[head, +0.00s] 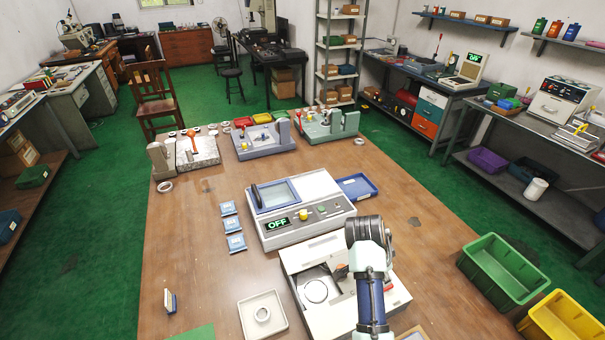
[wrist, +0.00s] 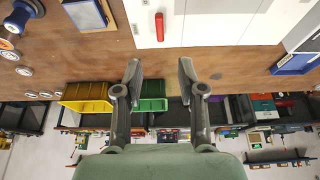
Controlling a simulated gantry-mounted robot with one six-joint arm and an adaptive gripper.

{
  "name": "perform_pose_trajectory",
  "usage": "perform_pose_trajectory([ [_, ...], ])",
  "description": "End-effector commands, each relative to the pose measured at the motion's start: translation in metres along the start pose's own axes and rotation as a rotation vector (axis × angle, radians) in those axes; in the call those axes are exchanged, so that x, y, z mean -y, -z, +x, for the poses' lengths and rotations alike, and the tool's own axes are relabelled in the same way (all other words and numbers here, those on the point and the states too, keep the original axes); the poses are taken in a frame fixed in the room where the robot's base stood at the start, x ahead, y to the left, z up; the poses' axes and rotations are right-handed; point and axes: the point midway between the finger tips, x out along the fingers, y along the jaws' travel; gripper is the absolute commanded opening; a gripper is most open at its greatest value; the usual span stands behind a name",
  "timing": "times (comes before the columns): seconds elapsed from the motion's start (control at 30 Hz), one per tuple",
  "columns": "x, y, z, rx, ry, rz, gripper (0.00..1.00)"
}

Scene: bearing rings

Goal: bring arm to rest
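My gripper (wrist: 160,80) shows in the wrist view with its two dark fingers spread apart. Nothing is between them. Beyond the fingers are the brown tabletop and the room, seen upside down. In the head view my arm rises at the lower right of the wooden table (head: 190,265), over the white machine (head: 322,322) with a round recess. The fingers cannot be made out clearly there.
A grey device (head: 285,235) reading OFF stands mid-table. A beige tray (head: 247,323) holding a ring (head: 263,314) lies at the front. Green (head: 500,270) and yellow (head: 562,322) bins stand at the right. The table's left part is mostly clear.

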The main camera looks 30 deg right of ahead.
Motion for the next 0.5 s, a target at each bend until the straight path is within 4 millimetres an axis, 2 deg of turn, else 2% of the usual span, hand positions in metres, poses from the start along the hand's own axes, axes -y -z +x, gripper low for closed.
perform_pose_trajectory([
  [0.17,0.0,0.0,0.0,0.0,0.0,0.0,0.4],
  [0.27,0.01,-0.022,-0.008,-0.004,0.066,-0.082,0.4],
  [0.37,0.029,-0.076,-0.037,-0.031,0.241,-0.296,0.4],
  [0.43,0.035,-0.128,-0.07,-0.071,0.41,-0.501,0.4],
  [0.5,0.031,-0.176,-0.108,-0.127,0.58,-0.7,0.4],
])
